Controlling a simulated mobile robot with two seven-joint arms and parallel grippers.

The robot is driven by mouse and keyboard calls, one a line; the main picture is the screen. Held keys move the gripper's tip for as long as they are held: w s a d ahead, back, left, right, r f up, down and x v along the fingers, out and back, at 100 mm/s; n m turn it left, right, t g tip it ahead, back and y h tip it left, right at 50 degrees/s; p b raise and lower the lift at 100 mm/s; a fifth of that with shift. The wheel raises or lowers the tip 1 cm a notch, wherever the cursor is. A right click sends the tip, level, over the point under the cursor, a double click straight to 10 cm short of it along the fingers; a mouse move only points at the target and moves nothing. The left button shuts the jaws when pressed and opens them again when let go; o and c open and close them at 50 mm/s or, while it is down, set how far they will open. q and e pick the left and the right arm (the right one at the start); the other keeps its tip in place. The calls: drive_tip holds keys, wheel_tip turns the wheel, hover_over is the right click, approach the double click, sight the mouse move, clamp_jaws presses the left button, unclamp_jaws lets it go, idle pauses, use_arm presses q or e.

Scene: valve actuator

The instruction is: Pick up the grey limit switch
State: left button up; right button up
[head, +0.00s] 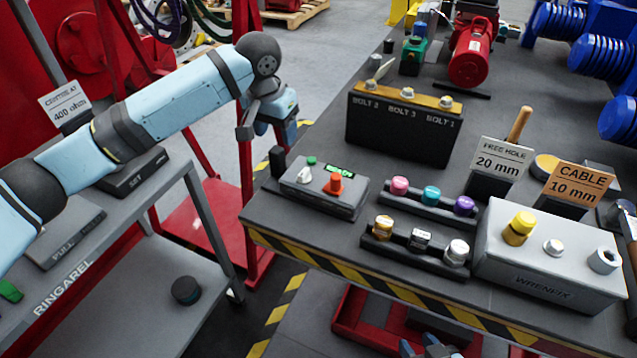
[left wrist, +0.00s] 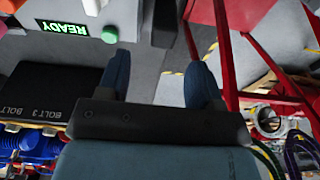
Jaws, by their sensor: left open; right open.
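No part is labelled as a limit switch. A small dark grey upright block (head: 277,162) at the bench's left corner may be the grey limit switch, but I cannot tell for sure. A dark block (left wrist: 163,22) in the left wrist view looks like the same one, ahead of the gap between my fingers. My left gripper (head: 266,133) is open and empty, above and behind that corner in the head view; its spread fingers show in the left wrist view (left wrist: 160,85). My right gripper (head: 430,347) shows only partly at the bottom edge of the head view.
A grey tester box (head: 322,188) with a green READY display and orange knob stands beside the block. Racks of coloured parts (head: 420,205), a black bolt box (head: 403,130) and a grey Wrenfix box (head: 545,265) fill the bench rightwards. A grey cart (head: 195,190) stands left.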

sight(276, 149)
use_arm(q)
wheel_tip(276, 149, down, 6)
drive_tip(key=shift+a+r, duration=0.15)
drive_tip(key=shift+c, duration=0.4)
drive_tip(key=shift+r, duration=0.1)
clamp_jaws()
